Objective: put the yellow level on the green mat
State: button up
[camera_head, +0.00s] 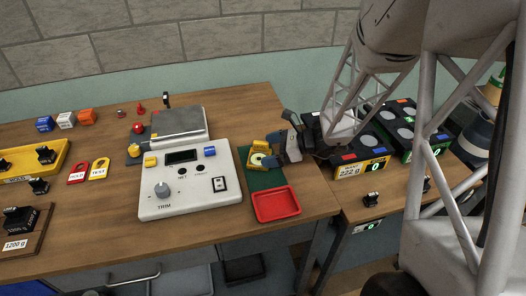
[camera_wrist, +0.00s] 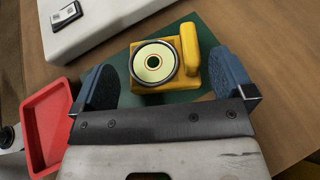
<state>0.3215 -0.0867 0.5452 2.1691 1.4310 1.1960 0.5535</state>
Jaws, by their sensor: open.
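The yellow level (camera_head: 262,156) has a round pale-green dial with a dark ring and a raised yellow bar on one side. It sits on the green mat (camera_head: 262,180), and both also show in the wrist view, the level (camera_wrist: 188,82) and the mat (camera_wrist: 205,25). My gripper (camera_head: 281,152) is right beside the level in the head view. In the wrist view the blue fingertips of my gripper (camera_wrist: 163,85) are spread apart, one on each side of the level's near part, with gaps between. Nothing is held. My gripper hides part of the mat.
A red tray (camera_head: 277,220) lies on the front end of the mat area. A white scale console (camera_head: 172,205) stands left of the mat, with a grey weighing plate (camera_head: 180,120) behind. Black boxes with displays (camera_head: 362,168) stand on the right table.

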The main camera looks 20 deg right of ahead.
jog(key=shift+v, duration=3.8)
jog(key=s+a+r+n+g+h, duration=0.1)
jog(key=s+a+r+n+h, duration=0.2)
jog(key=s+r+n+h, duration=0.3)
jog(key=s+a+r+n+g+h, duration=0.1)
jog(key=s+a+r+n+h, duration=0.3)
jog(key=s+r+n, duration=0.5)
jog(key=s+n+h, duration=0.2)
jog(key=s+n, duration=0.5)
jog(key=shift+s+r+g+h, duration=0.3)
jog(key=shift+s, duration=0.1)
